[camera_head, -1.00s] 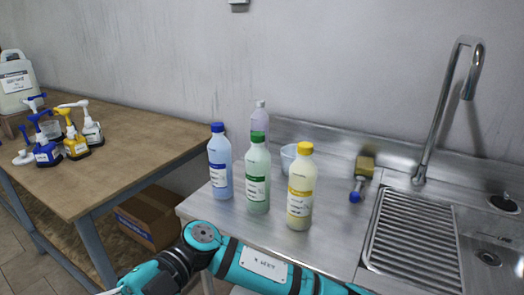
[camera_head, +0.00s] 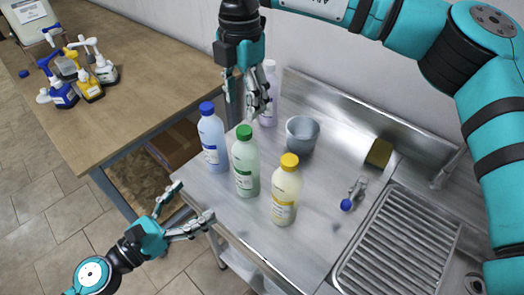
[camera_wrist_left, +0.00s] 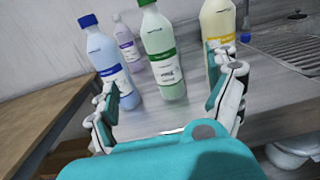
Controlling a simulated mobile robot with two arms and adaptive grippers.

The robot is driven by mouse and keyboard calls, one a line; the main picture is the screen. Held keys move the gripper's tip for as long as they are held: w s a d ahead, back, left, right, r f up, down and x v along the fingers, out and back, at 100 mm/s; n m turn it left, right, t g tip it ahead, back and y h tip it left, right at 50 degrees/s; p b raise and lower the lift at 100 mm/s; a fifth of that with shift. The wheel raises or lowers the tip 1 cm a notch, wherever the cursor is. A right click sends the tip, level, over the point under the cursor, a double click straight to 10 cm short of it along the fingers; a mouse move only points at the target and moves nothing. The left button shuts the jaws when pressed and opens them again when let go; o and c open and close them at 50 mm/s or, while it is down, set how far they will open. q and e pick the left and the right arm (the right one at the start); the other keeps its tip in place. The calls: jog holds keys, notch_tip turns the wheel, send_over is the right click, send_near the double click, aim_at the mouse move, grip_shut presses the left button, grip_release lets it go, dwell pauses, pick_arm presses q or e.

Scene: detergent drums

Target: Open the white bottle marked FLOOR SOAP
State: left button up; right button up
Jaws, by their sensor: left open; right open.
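No label is legible as FLOOR SOAP, so I cannot tell which bottle it is. A cream bottle with a yellow cap (camera_head: 285,198), a green bottle (camera_head: 246,172) and a pale blue bottle with a blue cap (camera_head: 213,143) stand upright on the steel counter. A pale lavender bottle (camera_head: 270,108) stands behind, partly hidden by my right gripper. My right gripper (camera_head: 247,106) is open, pointing down, above and behind the blue and green bottles. My left gripper (camera_head: 193,203) is open and empty off the counter's front edge; its fingers frame the green bottle (camera_wrist_left: 161,58) in the left wrist view.
A grey cup (camera_head: 302,133), a yellow sponge (camera_head: 379,153) and a blue-ended tool (camera_head: 352,194) are on the counter (camera_head: 320,235). The ribbed drainer (camera_head: 398,247) is at right. The wooden table (camera_head: 130,82) at left holds several pump bottles and a whitish jug (camera_head: 25,12).

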aim_at(246, 157)
jog(key=shift+r, duration=0.3)
jog(key=shift+s+a, duration=0.1)
jog(key=shift+a, duration=0.05)
pick_arm(q)
jog(key=x, duration=1.7)
jog(key=shift+s, duration=0.1)
